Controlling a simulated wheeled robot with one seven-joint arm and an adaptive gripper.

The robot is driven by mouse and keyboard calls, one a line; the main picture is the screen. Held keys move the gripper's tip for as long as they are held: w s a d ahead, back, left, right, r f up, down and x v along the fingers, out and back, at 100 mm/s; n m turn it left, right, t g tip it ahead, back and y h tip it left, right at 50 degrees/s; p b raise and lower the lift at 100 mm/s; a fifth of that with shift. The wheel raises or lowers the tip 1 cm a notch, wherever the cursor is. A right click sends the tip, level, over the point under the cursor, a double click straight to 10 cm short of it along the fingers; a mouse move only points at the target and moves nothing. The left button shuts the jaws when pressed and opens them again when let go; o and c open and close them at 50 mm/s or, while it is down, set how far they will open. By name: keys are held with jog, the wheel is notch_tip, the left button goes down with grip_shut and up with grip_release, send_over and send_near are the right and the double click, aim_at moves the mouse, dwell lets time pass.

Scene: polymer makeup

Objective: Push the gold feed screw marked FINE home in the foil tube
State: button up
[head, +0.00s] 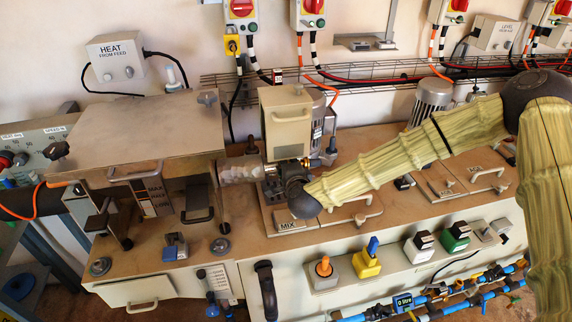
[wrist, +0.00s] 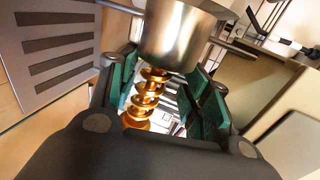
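A gold feed screw (wrist: 150,97) shows in the wrist view between the green pads of my gripper (wrist: 166,90). It is nearer the left pad, with a gap to the right pad, so the gripper looks open around it. The screw's upper end meets a smooth metal cylinder (wrist: 180,38); how deep it sits inside is hidden. No FINE mark is readable. In the head view, a silvery foil-wrapped tube (head: 240,173) lies sideways, its right end beside my gripper (head: 275,173).
A large metal-covered machine (head: 150,130) stands left of the tube. A beige housing (head: 287,122) with a motor rises just behind my gripper. A MIX plate (head: 288,225) lies on the bench in front. A slotted grey plate (wrist: 58,48) is close by in the wrist view.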

jog(key=shift+s+f, duration=0.1)
jog(key=shift+s, duration=0.05)
jog(key=f+v, duration=0.1)
jog(key=v, duration=0.3)
jog(key=f+v, duration=0.1)
jog(key=v, duration=0.7)
jog(key=shift+s+d+f, duration=0.3)
jog(key=shift+s+f, duration=0.05)
jog(key=shift+s, duration=0.25)
